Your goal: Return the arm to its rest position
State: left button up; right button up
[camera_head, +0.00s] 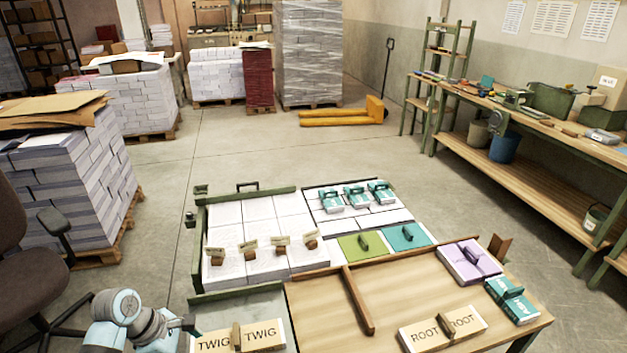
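My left arm comes in at the lower left, and its dark gripper (184,323) is beside the left end of the TWIG block (262,334). The gripper is small and seen side-on, so I cannot tell whether its fingers are open or shut, or whether they touch the block. The TWIG block lies on a grey plate at the table's front left and has a brown upright handle in its middle. My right arm and gripper are not in view.
A ROOT block (424,334), a teal block (513,300) and a purple block (469,262) lie on the wooden table (390,300). White stacks (258,222) fill a green-railed frame behind. A dark chair (25,255) stands left. The table's middle is clear.

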pick_arm(q)
jog(key=s+d+f+m+y, duration=0.1)
jog(key=s+f+m, duration=0.3)
jog(key=s+m, duration=0.15)
jog(key=s+r+m+t+y, duration=0.2)
jog(key=s+m+t+y, duration=0.15)
jog(key=s+m, duration=1.2)
notch_tip(320, 180, down, 28)
jog(key=s+a+g+b, duration=0.2)
jog(key=g+b, duration=0.1)
jog(key=b, duration=0.3)
jog(key=s+f+b, duration=0.4)
jog(key=s+f, duration=0.9)
jog(key=f, duration=0.1)
jog(key=shift+a+f, duration=0.25)
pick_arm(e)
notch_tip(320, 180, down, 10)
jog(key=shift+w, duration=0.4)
